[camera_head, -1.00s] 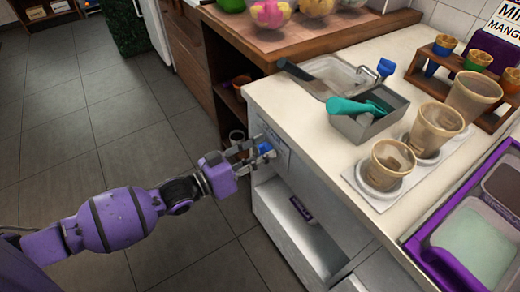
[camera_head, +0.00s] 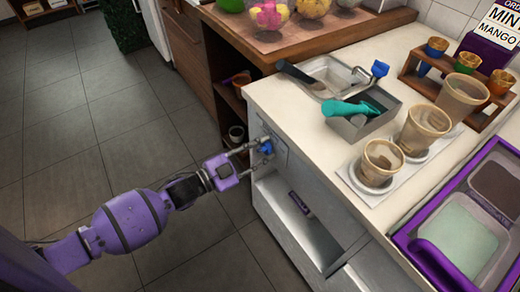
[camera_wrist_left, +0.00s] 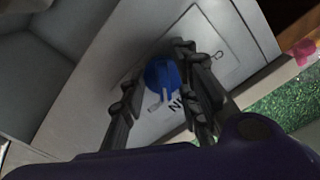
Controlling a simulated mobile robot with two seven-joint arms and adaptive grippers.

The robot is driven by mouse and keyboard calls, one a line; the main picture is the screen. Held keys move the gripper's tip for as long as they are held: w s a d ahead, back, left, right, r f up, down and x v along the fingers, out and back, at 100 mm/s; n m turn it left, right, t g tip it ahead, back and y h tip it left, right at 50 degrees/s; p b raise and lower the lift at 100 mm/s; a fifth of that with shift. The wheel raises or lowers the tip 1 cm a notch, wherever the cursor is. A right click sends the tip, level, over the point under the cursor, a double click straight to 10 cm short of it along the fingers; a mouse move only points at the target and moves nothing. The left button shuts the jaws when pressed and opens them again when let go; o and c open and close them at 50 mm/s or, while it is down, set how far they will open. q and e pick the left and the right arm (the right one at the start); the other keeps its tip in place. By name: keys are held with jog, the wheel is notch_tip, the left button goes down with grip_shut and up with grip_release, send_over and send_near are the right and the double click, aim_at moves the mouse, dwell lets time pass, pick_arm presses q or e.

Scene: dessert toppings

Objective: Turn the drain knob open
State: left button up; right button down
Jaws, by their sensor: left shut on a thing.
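The blue drain knob (camera_head: 266,147) sits on the white front panel of the counter, below the worktop's left edge. It also shows in the left wrist view (camera_wrist_left: 160,72), between the two dark fingers, on a plate with partly hidden black letters. My left gripper (camera_head: 258,146) reaches in from the left with its fingers at the knob. In the left wrist view my left gripper (camera_wrist_left: 160,85) has a finger on each side of the knob and is shut on it. A small pale pointer shows below the knob there. My right gripper is not in view.
On the worktop (camera_head: 285,100) are a sink (camera_head: 335,72) with a blue-handled tap (camera_head: 379,69), a grey bin (camera_head: 362,126) with a teal scoop (camera_head: 350,108), and several cups. An open white compartment (camera_head: 300,225) lies below the knob. The floor to the left is clear.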

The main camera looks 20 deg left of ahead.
pick_arm(q)
jog(key=shift+s+d+f+m, duration=0.1)
jog(key=shift+f+m, duration=0.05)
jog(key=shift+m, duration=0.4)
jog(key=shift+s+f+m, duration=0.1)
jog(key=shift+f+m, duration=0.05)
jog(key=shift+m, duration=0.4)
jog(key=o, duration=1)
jog(key=shift+f, duration=0.1)
jog(key=shift+o, duration=0.2)
jog(key=shift+w, duration=0.15)
jog(key=shift+r, duration=0.2)
jog(key=v, duration=1.2)
